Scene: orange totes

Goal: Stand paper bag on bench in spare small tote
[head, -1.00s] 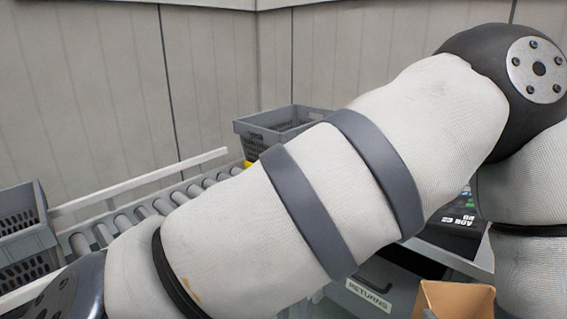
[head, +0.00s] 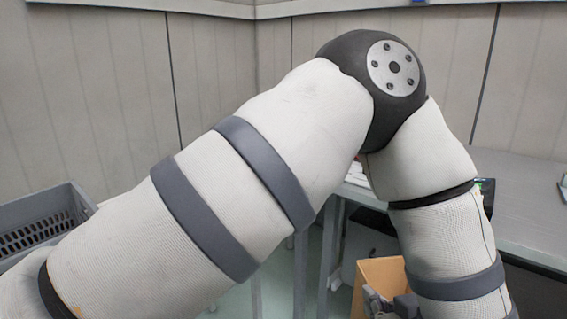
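The paper bag (head: 377,271) is a brown, open-topped shape at the bottom of the head view, upright and partly cut off by the frame edge. My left gripper (head: 385,304) is at the bag's near side, below my bent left arm, and appears shut on it. Its fingertips are hard to make out. A grey tote (head: 38,215) with slotted walls stands at the far left, partly behind my arm. I cannot tell whether it is the spare small one. My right gripper is not in view.
A grey bench (head: 530,205) stands at the right, with a white item (head: 563,186) at the picture's edge. Its legs (head: 328,255) show behind my arm. My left arm crosses most of the view and hides the middle. A panelled wall is behind.

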